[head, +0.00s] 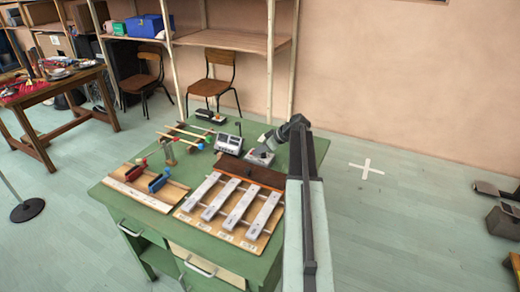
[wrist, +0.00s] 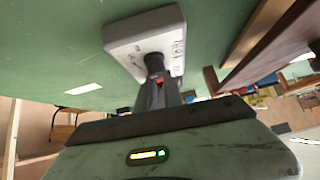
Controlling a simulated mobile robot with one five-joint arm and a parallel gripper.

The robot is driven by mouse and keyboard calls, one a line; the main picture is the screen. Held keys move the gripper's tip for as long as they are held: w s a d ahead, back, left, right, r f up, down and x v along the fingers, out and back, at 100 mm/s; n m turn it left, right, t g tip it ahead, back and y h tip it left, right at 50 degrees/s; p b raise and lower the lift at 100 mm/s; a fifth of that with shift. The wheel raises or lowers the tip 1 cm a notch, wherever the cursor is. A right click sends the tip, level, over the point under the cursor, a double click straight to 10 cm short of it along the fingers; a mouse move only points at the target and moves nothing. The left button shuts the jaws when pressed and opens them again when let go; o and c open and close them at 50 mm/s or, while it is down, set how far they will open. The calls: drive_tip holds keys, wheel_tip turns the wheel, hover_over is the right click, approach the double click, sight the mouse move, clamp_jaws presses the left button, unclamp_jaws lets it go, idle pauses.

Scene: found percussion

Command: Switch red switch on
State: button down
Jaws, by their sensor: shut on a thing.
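A pale grey box (head: 258,159) sits on the green table, near its right side, and also fills the upper middle of the wrist view (wrist: 125,42). A small red part, the red switch (wrist: 158,78), shows between my dark fingers at the face of the box. My gripper (wrist: 155,85) is shut on it. In the head view my gripper (head: 266,148) is at the top of the box, and the switch is hidden there. Whether the switch is on or off cannot be told.
A xylophone with grey metal bars (head: 233,208) lies at the front, beside a dark brown wooden block (head: 250,172). A grey device with dials (head: 229,143) stands just left of the box. A wooden board with blue and red parts (head: 147,185) lies at the left.

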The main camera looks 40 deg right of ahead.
drive_tip(key=shift+w+a+r, duration=0.1)
drive_tip(key=shift+w+a, duration=0.15)
drive_tip(key=shift+a, duration=0.15)
drive_tip(key=shift+a+r+p, duration=0.1)
drive_tip(key=shift+r+p, duration=0.35)
drive_tip(key=r+p, duration=0.4)
drive_tip(key=shift+s+d, duration=0.15)
drive_tip(key=shift+d, duration=0.05)
drive_tip(key=p+v, duration=0.6)
drive_tip(key=v, duration=0.3)
drive_tip(key=shift+s+f, duration=0.15)
drive_tip(key=shift+s, duration=0.4)
drive_tip(key=shift+d, duration=0.1)
